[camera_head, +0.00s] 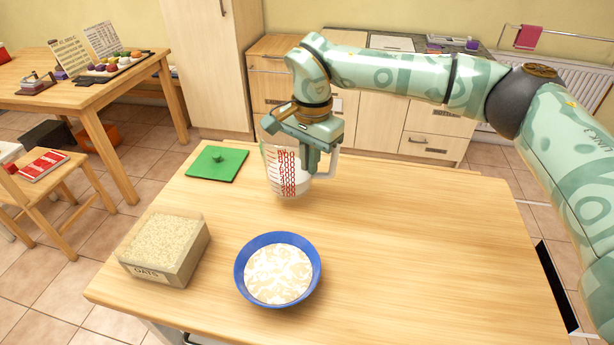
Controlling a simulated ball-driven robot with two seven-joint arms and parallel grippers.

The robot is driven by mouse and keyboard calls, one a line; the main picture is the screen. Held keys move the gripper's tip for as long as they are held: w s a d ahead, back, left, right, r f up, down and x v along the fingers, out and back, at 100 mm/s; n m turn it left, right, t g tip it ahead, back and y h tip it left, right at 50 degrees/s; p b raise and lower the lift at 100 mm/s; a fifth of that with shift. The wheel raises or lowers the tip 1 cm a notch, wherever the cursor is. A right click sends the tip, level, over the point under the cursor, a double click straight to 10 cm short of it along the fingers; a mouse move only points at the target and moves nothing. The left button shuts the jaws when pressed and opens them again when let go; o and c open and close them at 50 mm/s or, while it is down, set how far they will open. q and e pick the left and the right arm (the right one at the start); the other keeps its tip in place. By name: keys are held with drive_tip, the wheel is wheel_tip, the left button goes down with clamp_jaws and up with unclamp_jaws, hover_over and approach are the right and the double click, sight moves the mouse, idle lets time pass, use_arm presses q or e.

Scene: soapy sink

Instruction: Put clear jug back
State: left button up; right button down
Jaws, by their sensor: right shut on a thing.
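The clear jug (287,178) has red measuring marks and a handle on its right side. It is upright near the back of the wooden table (420,230). My right gripper (303,145) comes down from above and is shut on the jug at its upper part. The gripper hides part of the jug's rim. I cannot tell whether the jug's base touches the table. My left gripper is not in view.
A green board with a knob (217,163) lies left of the jug. A blue bowl (244,285) with pale contents stands at the front, and an oats box (150,270) at the front left. The table's right side is clear. Another table (95,95) stands back left.

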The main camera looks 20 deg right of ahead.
drive_tip(key=shift+w+f, duration=0.25)
drive_tip(key=shift+f, duration=0.05)
drive_tip(key=f+b, duration=0.1)
drive_tip(key=f, duration=0.1)
drive_tip(key=f+b, duration=0.1)
drive_tip(key=shift+w+d+f, duration=0.1)
drive_tip(key=shift+w+f, duration=0.1)
drive_tip(key=shift+f, duration=0.15)
drive_tip(key=shift+r, duration=0.2)
drive_tip(key=shift+s+f, duration=0.1)
drive_tip(key=c, duration=1.6)
unclamp_jaws()
drive_tip(key=r+p, duration=0.4)
drive_tip(key=r, duration=0.8)
drive_tip(key=shift+s+r, duration=0.15)
drive_tip(key=shift+s, duration=0.05)
